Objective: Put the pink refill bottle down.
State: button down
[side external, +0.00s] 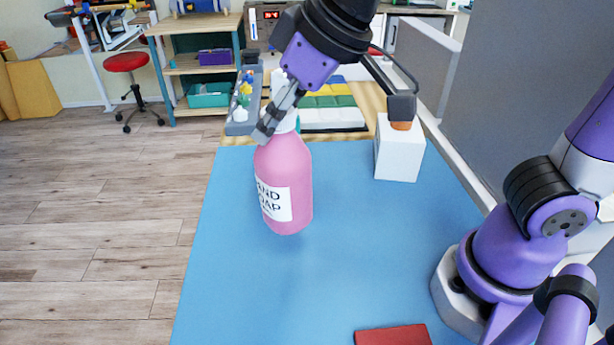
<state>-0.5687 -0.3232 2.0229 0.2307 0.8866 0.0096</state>
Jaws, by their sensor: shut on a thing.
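The pink refill bottle (284,178) has a white label with dark letters that read as hand soap. It hangs nearly upright over the blue mat (330,265), and a soft shadow beneath it suggests a gap below its base. My gripper (273,122) is shut on the bottle's upper part, near the white neck. The gripper's fingers hide part of the neck and cap.
A white box (399,150) with an orange-brown top piece stands at the mat's back right. A tray with coloured rows (335,104) and a grey rack of small figures (244,100) lie behind. A red flat object (392,336) lies at the front. The mat's middle is clear.

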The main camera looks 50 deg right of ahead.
jog(key=s+a+f+n+g+y, duration=0.2)
jog(key=s+a+n+g+y, duration=0.25)
jog(key=s+a+n, duration=0.7)
notch_tip(320, 180, down, 7)
jog(key=shift+s+d+f, duration=0.2)
jog(key=shift+s+d, duration=0.05)
jog(key=shift+s, duration=0.05)
jog(key=shift+f+m, duration=0.1)
jog(key=shift+m, duration=0.15)
jog(key=shift+c, duration=2.2)
grip_release()
